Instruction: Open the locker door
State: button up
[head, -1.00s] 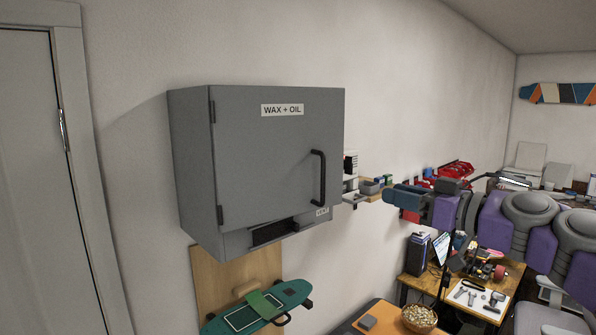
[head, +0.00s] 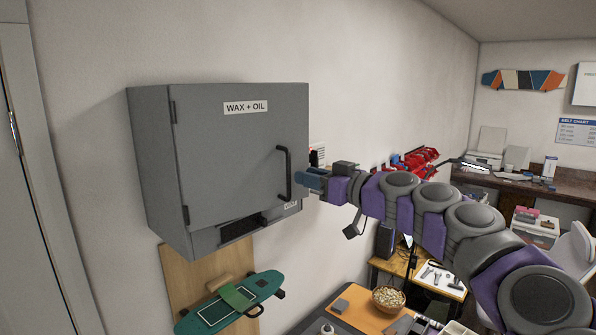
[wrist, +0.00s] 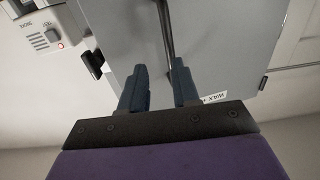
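The grey wall locker (head: 155,165), labelled WAX + OIL, hangs on the left with its door (head: 225,165) closed. A dark vertical bar handle (head: 288,172) sits at the door's right side; hinges show at its left edge. My gripper (head: 302,180) is just right of the handle, pointing at it. In the wrist view my gripper (wrist: 160,80) is open, its two blue fingers spread apart. The handle (wrist: 165,35) runs between the finger directions, at or beyond the tips; I cannot tell whether it is touched.
Below the locker, a green skateboard deck (head: 235,305) is by a wooden panel (head: 180,275). A workbench with a bowl (head: 388,298) stands lower right.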

aim_at(288, 176)
jog(key=a, duration=0.2)
jog(key=w+a, duration=0.1)
jog(key=a, duration=0.1)
jog(key=w+a, duration=0.1)
jog(key=a, duration=0.1)
jog(key=shift+f, duration=0.15)
jog(key=shift+w+a+p, duration=0.25)
jog(key=shift+a+p, duration=0.05)
jog(key=shift+a, duration=0.05)
jog(key=shift+s+d, duration=0.2)
jog(key=shift+d, duration=0.9)
jog(key=shift+w+d, duration=0.1)
jog(key=shift+d, duration=0.05)
jog(key=shift+c, duration=1.3)
jog(key=shift+w+a+f, duration=0.1)
jog(key=shift+w+a, duration=0.05)
jog(key=shift+a, duration=0.55)
grip_shut()
jog(key=shift+s+d, duration=0.2)
jog(key=shift+d, duration=0.05)
